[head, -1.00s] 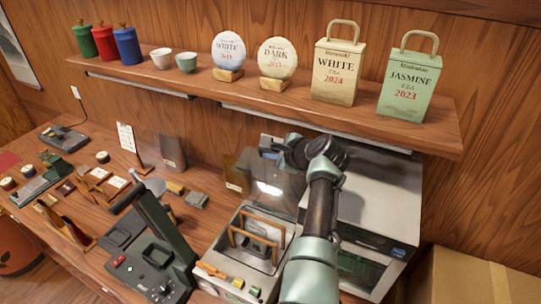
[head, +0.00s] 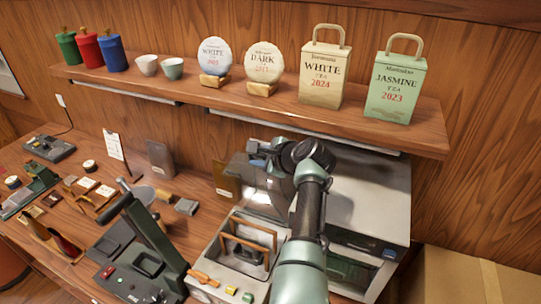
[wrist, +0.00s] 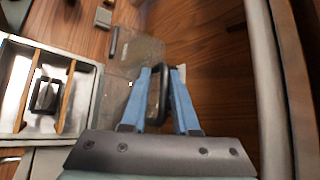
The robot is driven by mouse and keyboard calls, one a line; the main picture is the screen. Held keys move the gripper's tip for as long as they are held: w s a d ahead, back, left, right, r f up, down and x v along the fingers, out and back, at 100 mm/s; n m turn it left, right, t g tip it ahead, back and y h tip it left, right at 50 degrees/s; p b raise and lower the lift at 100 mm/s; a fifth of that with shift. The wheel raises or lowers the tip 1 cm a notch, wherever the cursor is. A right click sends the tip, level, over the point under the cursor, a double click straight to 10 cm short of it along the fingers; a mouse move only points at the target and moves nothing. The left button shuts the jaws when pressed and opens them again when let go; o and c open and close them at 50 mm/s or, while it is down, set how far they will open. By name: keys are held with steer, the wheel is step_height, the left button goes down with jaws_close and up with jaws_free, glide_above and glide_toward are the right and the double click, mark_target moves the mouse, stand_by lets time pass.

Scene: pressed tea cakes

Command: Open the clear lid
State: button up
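The clear lid (head: 268,192) stands raised, tilted up behind an open-topped box (head: 213,262), in the head view. It is see-through, so its edges are hard to make out. In the wrist view the box (wrist: 84,105) is at the left, with its inside uncovered. My gripper (head: 258,150) is at the lid's upper part in the head view. In the wrist view the blue fingers of my gripper (wrist: 160,72) are on both sides of a dark handle (wrist: 157,98) and close against it. My arm hides part of the lid's right side.
A grey oven-like machine (head: 368,195) stands right of the box. A shelf (head: 290,108) with tea packages and cups runs above and behind my arm. A dark lever press (head: 150,240) stands left of the box. A cardboard box (head: 470,275) is at the lower right.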

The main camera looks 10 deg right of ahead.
steer(key=b+v, duration=0.2)
steer(key=v, duration=1.1)
steer(key=shift+d, duration=0.2)
steer(key=shift+s, duration=0.1)
